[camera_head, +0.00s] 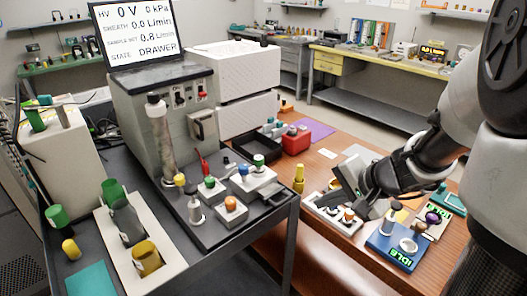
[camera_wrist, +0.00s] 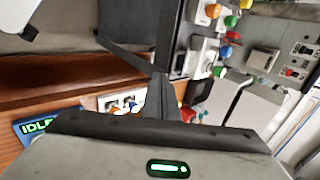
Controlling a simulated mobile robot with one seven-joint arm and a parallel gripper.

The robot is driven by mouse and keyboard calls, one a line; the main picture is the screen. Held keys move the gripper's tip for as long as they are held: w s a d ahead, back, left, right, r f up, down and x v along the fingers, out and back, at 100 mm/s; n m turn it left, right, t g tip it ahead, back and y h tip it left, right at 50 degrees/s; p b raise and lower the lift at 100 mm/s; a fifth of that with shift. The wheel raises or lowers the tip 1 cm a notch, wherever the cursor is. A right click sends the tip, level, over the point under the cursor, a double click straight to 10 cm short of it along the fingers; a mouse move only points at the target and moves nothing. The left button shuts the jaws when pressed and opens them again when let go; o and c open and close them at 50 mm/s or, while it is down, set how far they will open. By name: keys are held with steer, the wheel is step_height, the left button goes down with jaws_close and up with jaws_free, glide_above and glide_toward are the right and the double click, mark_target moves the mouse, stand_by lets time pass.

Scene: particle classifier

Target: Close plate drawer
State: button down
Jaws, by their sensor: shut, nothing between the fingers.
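The grey classifier unit (camera_head: 150,105) stands on a dark cart at the left in the head view, with a screen on top reading "STATE DRAWER". A small grey block (camera_head: 203,125) juts from its front face; it looks like the plate drawer, but I cannot be sure how far it is out. The unit's front also shows sideways at the right of the wrist view (camera_wrist: 290,65). My gripper (camera_head: 345,185) is over the wooden bench at the right, well apart from the unit. Its fingers (camera_wrist: 160,90) are together and empty in the wrist view.
A white box with buttons (camera_head: 333,213) lies below my gripper. A blue "IDLE" device (camera_head: 397,245) stands to its right. A yellow bottle (camera_head: 299,178) and red container (camera_head: 295,139) stand on the bench. Several valves and a glass column crowd the cart before the unit.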

steer(key=b, duration=0.3)
glide_toward(275, 198)
steer(key=s+d+f, duration=0.3)
steer(key=s+f, duration=0.1)
steer(key=w, duration=0.1)
steer(key=w+a, duration=0.2)
steer(key=shift+w+a+f+p, duration=0.25)
steer(key=shift+w+p, duration=0.1)
steer(key=w+a, duration=0.2)
steer(key=w, duration=0.1)
steer(key=shift+w+a, duration=0.2)
steer(key=shift+a, duration=0.05)
steer(key=shift+r, duration=0.1)
steer(key=shift+d, duration=0.1)
